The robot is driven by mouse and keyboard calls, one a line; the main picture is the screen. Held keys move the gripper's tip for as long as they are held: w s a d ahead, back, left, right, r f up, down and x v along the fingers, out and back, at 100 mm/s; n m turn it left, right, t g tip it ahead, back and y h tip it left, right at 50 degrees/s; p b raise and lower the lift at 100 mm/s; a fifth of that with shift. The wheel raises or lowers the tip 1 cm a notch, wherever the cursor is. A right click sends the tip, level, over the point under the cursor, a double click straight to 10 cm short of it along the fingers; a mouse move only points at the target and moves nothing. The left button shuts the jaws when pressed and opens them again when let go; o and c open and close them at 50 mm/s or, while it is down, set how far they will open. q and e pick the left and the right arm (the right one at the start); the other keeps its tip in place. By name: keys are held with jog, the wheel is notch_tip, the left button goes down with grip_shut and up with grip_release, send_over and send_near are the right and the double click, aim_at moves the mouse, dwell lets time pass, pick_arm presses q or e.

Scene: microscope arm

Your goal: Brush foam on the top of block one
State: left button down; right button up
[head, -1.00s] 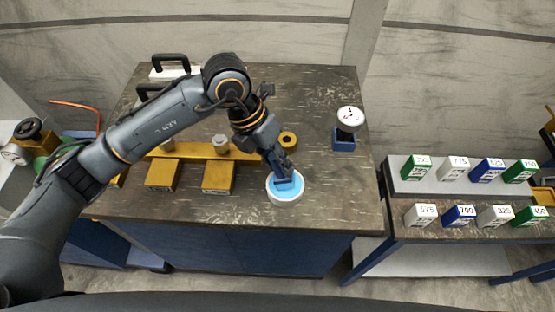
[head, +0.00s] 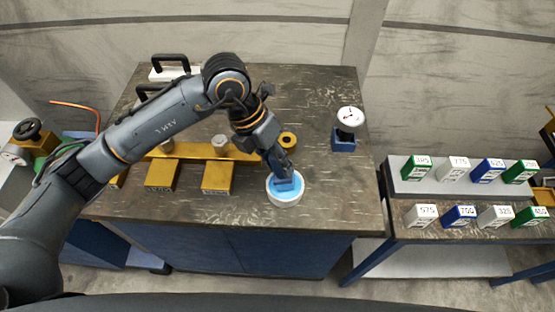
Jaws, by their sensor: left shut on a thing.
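My left gripper (head: 282,168) reaches down over a round white dish (head: 285,202) with blue contents near the table's front edge. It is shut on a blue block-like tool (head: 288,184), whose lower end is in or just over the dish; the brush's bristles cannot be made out. Yellow blocks lie to the left of the dish, one nearer (head: 217,178) and one farther left (head: 162,175), in front of a yellow bar (head: 190,150). Their labels are too small to read. No foam shows on the blocks' tops. My right gripper is not in view.
A dial gauge (head: 349,119) on a blue base stands at the table's right. A yellow ring (head: 288,139) lies behind the dish. Black handles (head: 170,62) stand at the back left. Labelled boxes (head: 459,215) sit on a side rack. The table's front right is clear.

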pick_arm(q)
jog(key=shift+r+p, duration=1.9)
jog(key=shift+r, duration=1.6)
jog(key=shift+s+a+f+m+g+y, duration=0.15)
jog(key=shift+a+m+g, duration=0.15)
jog(key=shift+m, duration=0.3)
jog(key=shift+s+a+m+g+y, duration=0.15)
jog(key=shift+a+m+g, duration=0.1)
jog(key=shift+m, duration=0.35)
jog(key=s+a+m+y, duration=0.2)
jog(key=a+m+y, duration=0.2)
jog(key=a+m, duration=0.4)
jog(key=s+a+m+y, duration=0.2)
jog(key=a+m, duration=0.6)
jog(key=m, duration=1.1)
jog(key=shift+s+y, duration=0.2)
jog(key=shift+y, duration=0.8)
jog(key=shift+f, duration=0.1)
